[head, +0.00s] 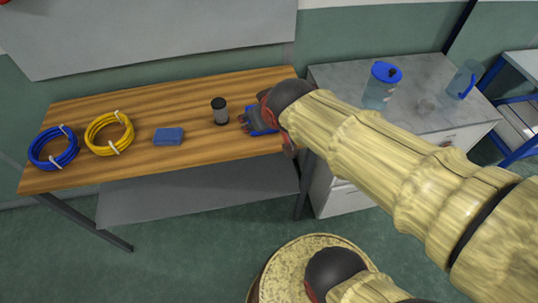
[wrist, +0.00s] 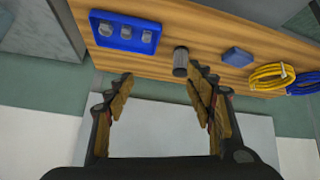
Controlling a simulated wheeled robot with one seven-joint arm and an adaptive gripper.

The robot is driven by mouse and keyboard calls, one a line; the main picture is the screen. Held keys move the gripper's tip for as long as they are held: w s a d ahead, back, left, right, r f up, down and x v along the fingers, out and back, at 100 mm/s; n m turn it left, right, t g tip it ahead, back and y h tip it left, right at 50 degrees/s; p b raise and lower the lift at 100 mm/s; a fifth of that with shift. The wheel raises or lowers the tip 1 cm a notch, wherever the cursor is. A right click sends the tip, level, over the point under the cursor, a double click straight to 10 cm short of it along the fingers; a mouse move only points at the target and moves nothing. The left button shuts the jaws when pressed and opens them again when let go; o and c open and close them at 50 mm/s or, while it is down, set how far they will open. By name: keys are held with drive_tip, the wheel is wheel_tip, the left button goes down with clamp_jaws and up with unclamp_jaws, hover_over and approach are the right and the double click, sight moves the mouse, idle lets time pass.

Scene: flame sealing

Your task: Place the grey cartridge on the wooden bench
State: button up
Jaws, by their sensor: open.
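The grey cartridge (head: 220,113), a small cylinder with a dark cap, stands upright on the wooden bench (head: 80,113), left of my arm's end. In the wrist view the cartridge (wrist: 180,63) is on the bench (wrist: 205,62) beyond my fingers, near the bench edge. My gripper (wrist: 162,85) is open and empty, its two fingers spread wide. The cartridge is outside the fingers and apart from them. In the head view my arm hides most of the gripper.
A blue tray (wrist: 106,41) with small grey pieces lies beside the cartridge, partly hidden in the head view. A blue block (head: 168,136), a yellow coil (head: 93,129) and a blue coil (head: 43,161) lie left. A grey cabinet (head: 337,75) holds a blue-lidded jug (head: 380,92).

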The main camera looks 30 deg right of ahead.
drive_tip(key=s+a+g, duration=0.1)
drive_tip(key=s+a, duration=0.1)
drive_tip(key=s, duration=0.4)
drive_tip(key=s+a+r+g+y, duration=0.1)
drive_tip(key=s+a, duration=0.1)
drive_tip(key=s, duration=0.5)
drive_tip(key=shift+a+y, duration=0.3)
drive_tip(key=shift+a, duration=0.1)
drive_tip(key=shift+r, duration=0.1)
drive_tip(key=shift+c, duration=1)
